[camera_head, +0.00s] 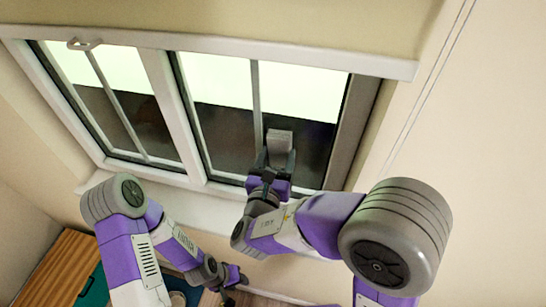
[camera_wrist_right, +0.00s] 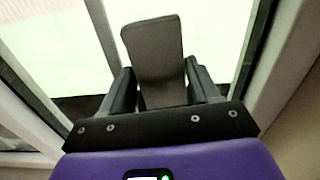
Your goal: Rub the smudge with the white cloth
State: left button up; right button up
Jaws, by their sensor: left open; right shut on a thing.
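The white cloth (camera_head: 280,137) looks like a pale grey block in the head view and darker grey-brown in the right wrist view (camera_wrist_right: 153,50). My right gripper (camera_head: 276,160) is shut on it and holds it up in front of the right-hand window pane (camera_head: 223,130). The cloth's far end overlaps the glass in the picture; I cannot tell whether it touches. My right gripper's fingers also show on both sides of the cloth in the wrist view (camera_wrist_right: 160,78). My left gripper (camera_head: 234,280) is open, low down below the window. I cannot make out the smudge clearly.
A pale window frame (camera_head: 175,108) surrounds the panes, with a vertical bar (camera_head: 256,95) beside the cloth. A sill (camera_head: 160,200) runs below. A wooden cabinet (camera_head: 55,268) stands at lower left. The wall (camera_head: 480,150) on the right is bare.

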jog(key=shift+w+a+r, duration=0.1)
jog(key=shift+w+a, duration=0.15)
jog(key=shift+a, duration=0.35)
jog(key=shift+w+a+f, duration=0.1)
jog(key=shift+w+a, duration=0.1)
jog(key=shift+a, duration=0.45)
jog(key=shift+w+a+r, duration=0.1)
jog(key=shift+w+a, duration=0.15)
jog(key=shift+a, duration=0.35)
jog(key=shift+v, duration=2.9)
jog(key=shift+s, duration=0.1)
jog(key=v, duration=0.3)
